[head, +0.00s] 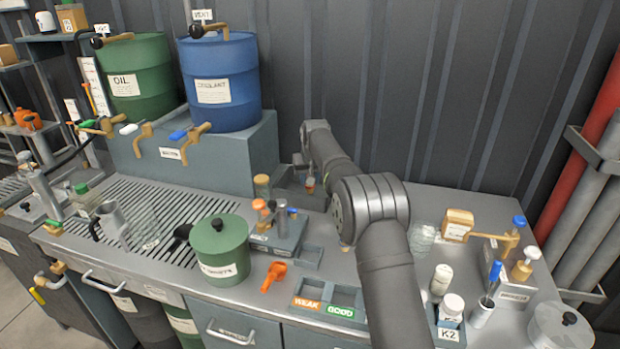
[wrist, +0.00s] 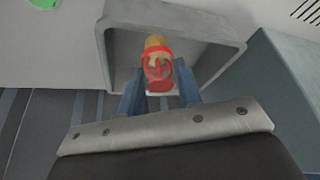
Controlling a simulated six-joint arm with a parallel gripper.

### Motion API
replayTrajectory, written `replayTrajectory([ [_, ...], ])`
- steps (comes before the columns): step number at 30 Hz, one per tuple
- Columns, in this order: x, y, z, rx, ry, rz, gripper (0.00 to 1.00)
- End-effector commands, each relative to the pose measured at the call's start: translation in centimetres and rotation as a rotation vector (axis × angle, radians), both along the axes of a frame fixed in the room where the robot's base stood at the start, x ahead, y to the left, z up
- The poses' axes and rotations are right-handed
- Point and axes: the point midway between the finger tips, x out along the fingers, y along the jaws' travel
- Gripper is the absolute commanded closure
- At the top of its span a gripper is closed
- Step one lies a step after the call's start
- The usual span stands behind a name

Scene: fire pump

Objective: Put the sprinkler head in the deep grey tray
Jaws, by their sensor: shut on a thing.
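The sprinkler head (wrist: 157,66), with a brass top and a red frame, is held upright between the two blue-grey fingers of my gripper (wrist: 160,95) in the wrist view. It appears within the outline of the deep grey tray (wrist: 215,20), near the wall closest to my gripper; I cannot tell its height above the tray floor. In the head view the sprinkler head (head: 310,185) shows small beside my arm, at the back of the bench. The tray (head: 290,200) there is partly hidden by my arm.
The grey drum stand (head: 225,160) with the green oil drum (head: 140,75) and blue coolant drum (head: 220,80) is left of the tray. The corrugated wall (head: 430,80) is close behind. A green pot (head: 218,245) and small bottles stand toward the front.

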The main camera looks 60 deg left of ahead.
Motion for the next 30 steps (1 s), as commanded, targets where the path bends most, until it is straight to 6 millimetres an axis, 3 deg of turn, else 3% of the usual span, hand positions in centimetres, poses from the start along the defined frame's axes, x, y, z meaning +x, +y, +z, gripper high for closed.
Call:
replayTrajectory([
  [18,0.0,0.0,-1.2,0.000,0.000,0.000,0.92],
  [19,0.0,0.0,-1.2,-0.001,0.000,0.000,0.65],
  [22,0.0,0.0,-1.2,-0.001,0.000,0.000,0.47],
  [30,0.0,0.0,-1.1,0.000,0.000,0.000,0.47],
])
